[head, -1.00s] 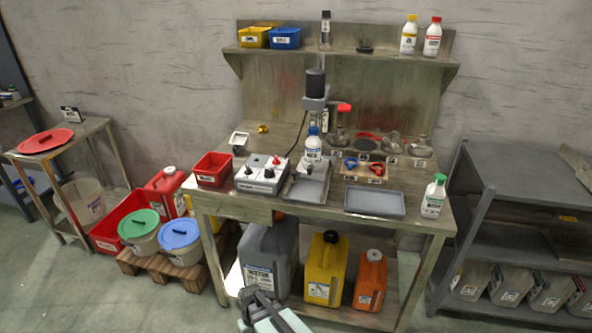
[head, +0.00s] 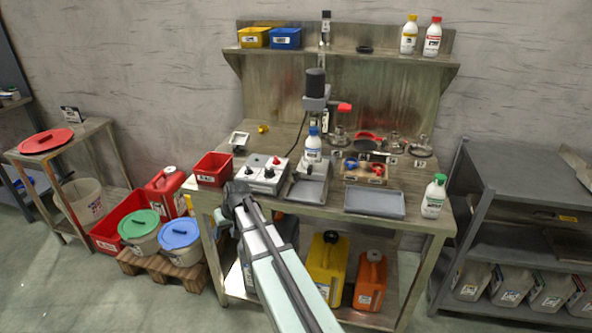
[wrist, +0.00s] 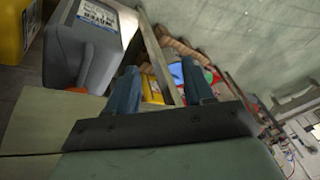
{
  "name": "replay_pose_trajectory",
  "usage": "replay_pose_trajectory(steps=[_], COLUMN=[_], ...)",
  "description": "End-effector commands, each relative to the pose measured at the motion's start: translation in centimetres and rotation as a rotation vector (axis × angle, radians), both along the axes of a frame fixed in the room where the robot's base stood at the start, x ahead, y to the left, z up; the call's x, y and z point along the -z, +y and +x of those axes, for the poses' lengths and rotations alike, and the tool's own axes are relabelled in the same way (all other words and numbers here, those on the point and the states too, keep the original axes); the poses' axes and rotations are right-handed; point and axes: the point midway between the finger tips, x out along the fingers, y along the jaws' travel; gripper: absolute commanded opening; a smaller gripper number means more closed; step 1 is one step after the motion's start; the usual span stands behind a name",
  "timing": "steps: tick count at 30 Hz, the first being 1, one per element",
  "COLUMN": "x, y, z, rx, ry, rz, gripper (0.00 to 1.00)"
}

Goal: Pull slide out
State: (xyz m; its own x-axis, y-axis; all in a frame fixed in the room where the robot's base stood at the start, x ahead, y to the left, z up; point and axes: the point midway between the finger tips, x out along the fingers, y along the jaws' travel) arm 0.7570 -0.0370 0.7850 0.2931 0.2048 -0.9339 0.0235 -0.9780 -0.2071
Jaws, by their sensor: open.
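My gripper (head: 238,198) is in front of the bench's front edge, below the grey control box (head: 262,174). In the wrist view my gripper (wrist: 160,78) has its two fingers apart with nothing between them. Behind them show the floor-level containers and a bench leg. A mixer stand (head: 316,100) with a dark motor and a red handle stands on the bench. I cannot tell for sure which part is the slide; my arm hides part of the bench front.
A red bin (head: 212,168) and a flat grey tray (head: 375,202) sit on the bench (head: 425,222). A green-capped bottle (head: 434,196) stands at the right. Yellow (head: 326,268) and orange (head: 370,280) canisters stand below. A grey canister (wrist: 85,45) is close in the wrist view.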

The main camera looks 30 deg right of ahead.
Motion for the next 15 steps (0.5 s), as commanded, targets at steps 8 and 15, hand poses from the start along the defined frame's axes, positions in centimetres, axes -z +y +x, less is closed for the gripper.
replay_pose_trajectory(steps=[8, 15], x=[-10.6, -19.3], y=[-4.2, -11.2], z=[3.8, 3.6], rx=[0.000, 0.006], ry=[-0.124, -0.181], rz=[-0.012, -0.065], gripper=[0.52, 0.52])
